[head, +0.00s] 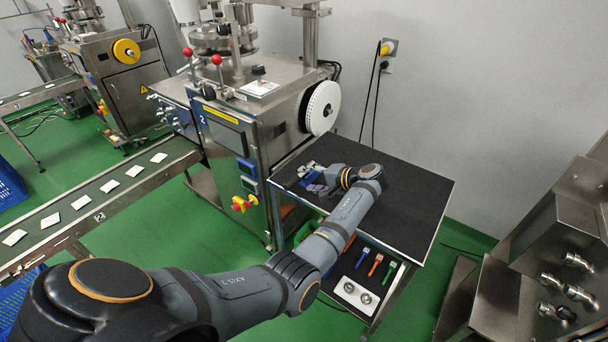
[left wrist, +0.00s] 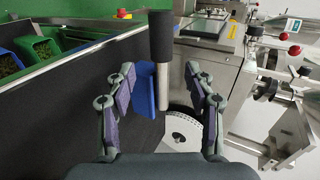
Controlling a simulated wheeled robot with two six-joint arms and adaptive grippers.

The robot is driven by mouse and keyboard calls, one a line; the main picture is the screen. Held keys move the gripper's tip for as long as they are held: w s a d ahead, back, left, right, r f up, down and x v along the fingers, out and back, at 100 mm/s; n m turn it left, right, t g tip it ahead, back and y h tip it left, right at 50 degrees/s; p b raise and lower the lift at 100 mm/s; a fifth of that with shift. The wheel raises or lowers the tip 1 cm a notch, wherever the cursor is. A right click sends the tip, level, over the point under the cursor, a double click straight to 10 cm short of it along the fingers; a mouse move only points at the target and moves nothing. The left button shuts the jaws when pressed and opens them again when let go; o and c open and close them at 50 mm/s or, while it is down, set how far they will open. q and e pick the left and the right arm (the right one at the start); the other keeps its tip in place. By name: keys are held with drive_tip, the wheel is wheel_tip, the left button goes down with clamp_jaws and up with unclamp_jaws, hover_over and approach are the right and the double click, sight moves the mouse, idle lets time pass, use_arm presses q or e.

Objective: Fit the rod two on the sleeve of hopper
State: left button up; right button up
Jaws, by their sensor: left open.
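My left gripper (head: 312,181) is over the left part of the black-topped table, beside the machine marked 2. In the left wrist view the gripper (left wrist: 160,76) is open. A rod with a black grip (left wrist: 160,36) and a bare metal shaft (left wrist: 164,86) shows between its fingers, with gaps on both sides. A blue block (left wrist: 145,88) is beside the shaft. No number on the rod can be read. I cannot pick out the hopper's sleeve. My right gripper is out of view.
The machine marked 2 (head: 242,140) with a white reel (head: 322,108) stands against the black tabletop (head: 412,200). Coloured-handled tools and a white tray (head: 357,296) are below the table's front edge. A steel unit with several metal fittings (head: 573,292) is at right.

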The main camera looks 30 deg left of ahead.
sight(300, 178)
use_arm(q)
drive_tip(key=b+x, duration=0.1)
drive_tip(key=x, duration=0.3)
drive_tip(key=shift+w, duration=0.15)
drive_tip(key=shift+d+r, duration=0.1)
drive_tip(key=shift+r, duration=0.1)
drive_tip(key=c, duration=0.3)
clamp_jaws()
